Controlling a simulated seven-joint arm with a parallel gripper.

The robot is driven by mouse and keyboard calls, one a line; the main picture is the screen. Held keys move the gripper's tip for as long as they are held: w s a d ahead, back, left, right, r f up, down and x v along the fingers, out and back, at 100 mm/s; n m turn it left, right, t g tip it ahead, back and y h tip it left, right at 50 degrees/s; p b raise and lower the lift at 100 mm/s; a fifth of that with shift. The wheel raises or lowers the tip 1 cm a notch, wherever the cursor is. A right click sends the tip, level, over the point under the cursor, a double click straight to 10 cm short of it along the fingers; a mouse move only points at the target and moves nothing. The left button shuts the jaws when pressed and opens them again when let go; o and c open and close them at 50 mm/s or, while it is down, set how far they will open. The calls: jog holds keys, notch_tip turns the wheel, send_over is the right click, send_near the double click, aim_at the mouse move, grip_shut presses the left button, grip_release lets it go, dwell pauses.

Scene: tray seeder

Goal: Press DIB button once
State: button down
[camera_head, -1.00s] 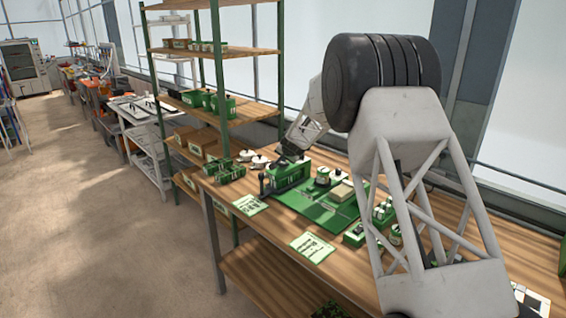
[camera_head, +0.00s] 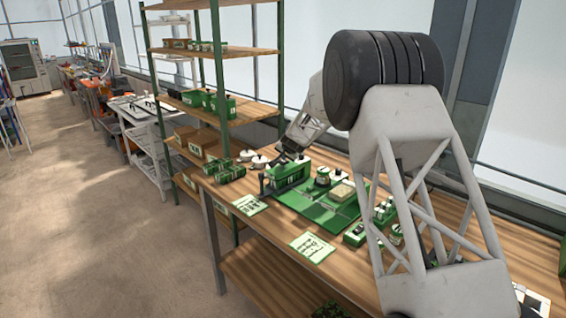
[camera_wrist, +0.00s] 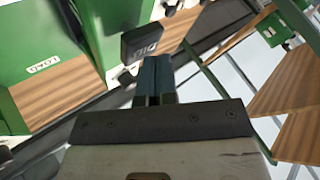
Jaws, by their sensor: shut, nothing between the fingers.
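The DIB button is a dark block with pale "DIB" lettering, seen in the wrist view (camera_wrist: 143,42) just beyond my fingertips. My gripper (camera_wrist: 154,66) is shut and empty, its blue-grey fingers together at the button's near edge. I cannot tell whether they touch it. The green tray seeder (camera_head: 288,176) stands on the wooden bench in the head view. My gripper (camera_head: 275,160) is small there, above the seeder's far left end, and the button cannot be made out.
A green mat (camera_head: 318,208) with small items lies right of the seeder. White cards (camera_head: 312,247) lie along the bench's front edge. Green boxes (camera_head: 230,172) sit left of the seeder.

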aim_at(285, 161)
jog(key=shift+r, duration=0.55)
jog(key=shift+r, duration=0.15)
jog(key=shift+r, duration=2.35)
